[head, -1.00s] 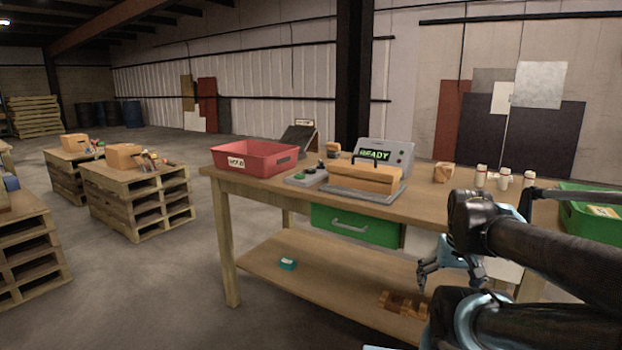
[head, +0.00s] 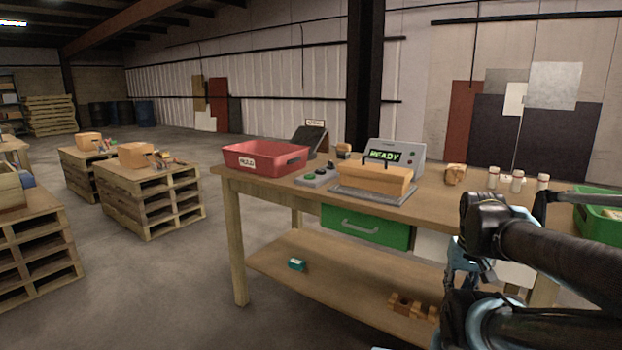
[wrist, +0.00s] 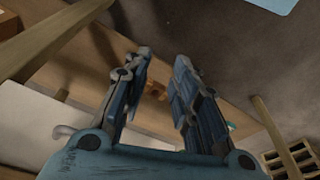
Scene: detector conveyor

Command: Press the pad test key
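A small grey control box (head: 317,177) with green and dark buttons sits on the workbench, right of the red bin. I cannot make out which button is the pad test key. Behind it stands a grey detector unit (head: 412,153) whose green screen reads READY. In the head view my arm is at the right and mostly hides the gripper.
A red bin (head: 262,157) stands on the bench's left end, and a green bin (head: 600,222) is at the right. A green drawer (head: 366,227) hangs under the workbench (head: 290,190). Open floor lies in front and left.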

